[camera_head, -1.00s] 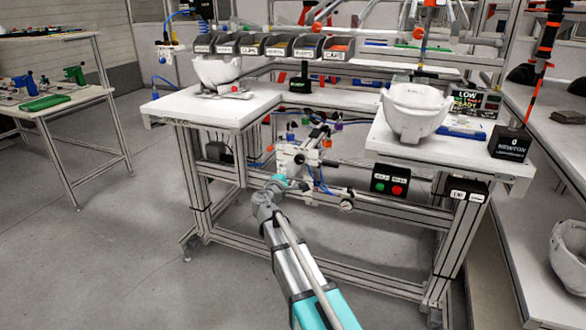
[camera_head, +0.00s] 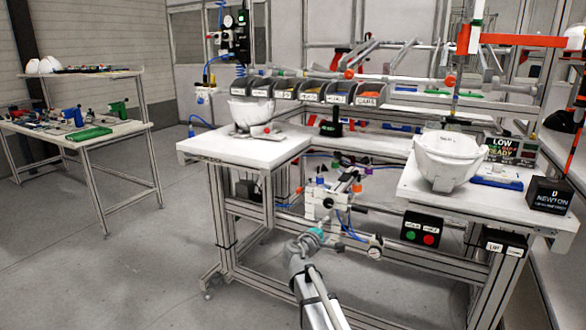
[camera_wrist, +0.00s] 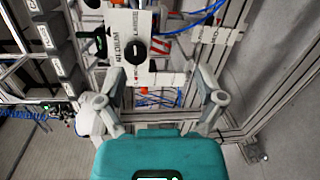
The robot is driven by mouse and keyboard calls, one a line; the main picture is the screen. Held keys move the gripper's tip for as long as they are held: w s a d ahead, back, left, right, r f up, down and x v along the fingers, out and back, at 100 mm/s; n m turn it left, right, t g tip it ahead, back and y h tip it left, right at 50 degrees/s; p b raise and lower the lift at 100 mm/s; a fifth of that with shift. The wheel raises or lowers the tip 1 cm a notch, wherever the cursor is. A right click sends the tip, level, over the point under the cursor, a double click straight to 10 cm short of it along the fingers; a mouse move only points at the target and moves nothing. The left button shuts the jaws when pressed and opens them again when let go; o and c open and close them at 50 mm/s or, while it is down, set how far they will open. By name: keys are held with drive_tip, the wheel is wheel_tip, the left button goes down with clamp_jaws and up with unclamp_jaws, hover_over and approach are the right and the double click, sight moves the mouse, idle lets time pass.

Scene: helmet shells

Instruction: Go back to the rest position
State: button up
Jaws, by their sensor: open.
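In the wrist view my gripper (camera_wrist: 159,80) is open. Its two grey fingers stand wide apart with nothing between them. Beyond them is a white plate (camera_wrist: 118,30) lettered MEDIUM, with a black knob. A white rounded shape (camera_wrist: 93,115), perhaps a helmet shell, shows behind the left finger. In the head view my arm reaches from the bottom edge toward the gap in the workbench. The fingers are hard to make out there. One white helmet shell (camera_head: 450,160) stands on the right bench top, another (camera_head: 250,112) on the left bench top. Both are apart from my arm.
A button box (camera_head: 423,232) hangs under the right bench top. A side table (camera_head: 130,128) with tools stands at left. The floor between is clear.

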drive_tip(key=s+d+f+m+g+y, duration=0.1)
drive_tip(key=s+d+f+m+g, duration=0.3)
drive_tip(key=s+f, duration=0.25)
drive_tip(key=s+d+f+m+g+y, duration=0.1)
drive_tip(key=s+d+f+m+g, duration=0.4)
drive_tip(key=s, duration=0.3)
drive_tip(key=s+a+f+m+g+y, duration=0.2)
drive_tip(key=s+f+g+y, duration=0.15)
drive_tip(key=s, duration=0.45)
drive_tip(key=s+a+f+m+g+y, duration=0.2)
drive_tip(key=s+y, duration=0.2)
drive_tip(key=s, duration=0.3)
wheel_tip(320, 180, up, 28)
drive_tip(key=p, duration=2.7)
drive_tip(key=shift+w+f+t, duration=0.2)
drive_tip(key=shift+f+t, duration=0.05)
drive_tip(key=shift+t, duration=0.1)
